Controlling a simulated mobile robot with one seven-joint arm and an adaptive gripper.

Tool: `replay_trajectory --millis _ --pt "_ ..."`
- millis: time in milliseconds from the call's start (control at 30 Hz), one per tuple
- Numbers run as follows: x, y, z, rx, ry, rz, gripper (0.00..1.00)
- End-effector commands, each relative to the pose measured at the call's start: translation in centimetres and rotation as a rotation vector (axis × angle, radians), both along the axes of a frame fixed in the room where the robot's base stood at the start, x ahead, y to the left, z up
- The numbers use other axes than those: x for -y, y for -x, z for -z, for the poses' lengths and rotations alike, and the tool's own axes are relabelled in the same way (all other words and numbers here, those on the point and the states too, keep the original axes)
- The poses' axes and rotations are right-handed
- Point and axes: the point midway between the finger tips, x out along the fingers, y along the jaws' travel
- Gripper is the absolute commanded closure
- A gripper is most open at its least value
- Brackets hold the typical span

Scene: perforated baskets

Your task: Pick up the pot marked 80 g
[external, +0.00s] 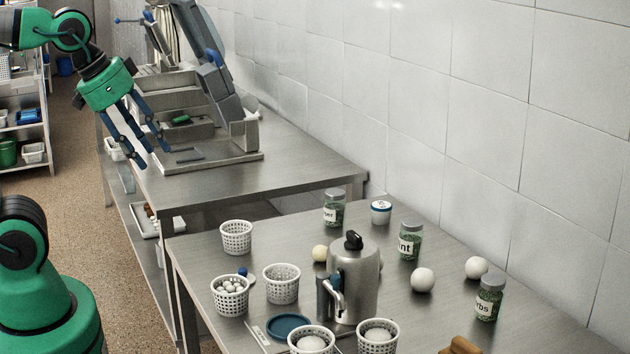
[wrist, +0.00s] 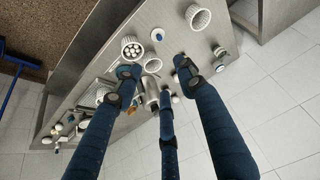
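A small white pot with a blue band (external: 381,212) stands upright on the near steel table in the external view, between two green-filled jars. Marks show on its pale lid, but they are too small to read, so I cannot confirm 80 g. My gripper (external: 151,158) is at the upper left of the external view, over the left edge of the far table and well away from the pot. Its three blue fingers are spread, with nothing between them. In the wrist view the gripper (wrist: 157,76) is open above the near table, with the pot too small to identify surely.
A steel jug (external: 355,280) stands mid-table, left of and nearer than the pot. The pepper jar (external: 334,209) and another labelled jar (external: 410,240) flank the pot. Several white perforated baskets (external: 236,238) stand along the left. White balls (external: 422,280) lie right. A tiled wall runs behind.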

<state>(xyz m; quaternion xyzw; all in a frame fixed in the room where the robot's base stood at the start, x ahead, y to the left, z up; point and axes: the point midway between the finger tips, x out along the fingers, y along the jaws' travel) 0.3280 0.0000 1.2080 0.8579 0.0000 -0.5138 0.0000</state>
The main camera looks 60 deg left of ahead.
Motion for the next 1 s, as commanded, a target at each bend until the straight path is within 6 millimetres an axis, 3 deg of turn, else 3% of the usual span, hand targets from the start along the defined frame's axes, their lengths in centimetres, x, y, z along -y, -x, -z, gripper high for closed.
replay_trajectory --millis 100,233,667,867,1000 --pt "0.0 0.0 0.0 0.0 0.0 0.0 0.58" --pt "0.0 0.0 0.0 0.0 0.0 0.0 0.35" --pt "0.0 -0.5 -0.4 -0.003 -0.001 0.0 0.35" --pt "-0.2 -2.5 -1.9 -0.017 -0.002 -0.001 0.35" --pt "-0.4 -5.0 -3.5 -0.032 -0.004 -0.002 0.35"
